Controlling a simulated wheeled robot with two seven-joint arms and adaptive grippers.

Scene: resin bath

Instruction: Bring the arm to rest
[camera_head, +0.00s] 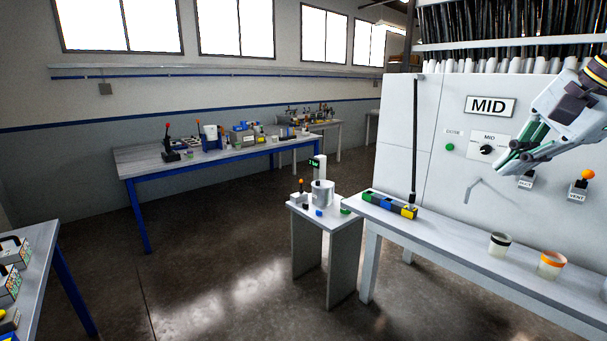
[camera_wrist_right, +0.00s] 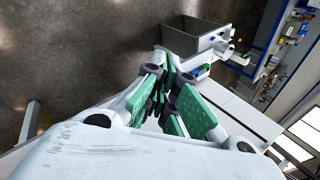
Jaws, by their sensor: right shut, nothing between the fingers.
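My right gripper (camera_head: 507,164) comes in from the right in the head view, raised in front of the white MID panel (camera_head: 450,185) and above the long bench. Its green-padded fingers are shut and empty. In the wrist view the fingers (camera_wrist_right: 165,85) are close together, with no object between them. My left gripper is in neither view.
The long bench (camera_head: 465,242) below holds a cup with a dark band (camera_head: 500,244), a cup with an orange band (camera_head: 551,264) and a coloured block strip (camera_head: 389,204). A small stand (camera_head: 340,232) carries a grey pot (camera_head: 323,193). Open floor (camera_head: 210,270) lies left of it.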

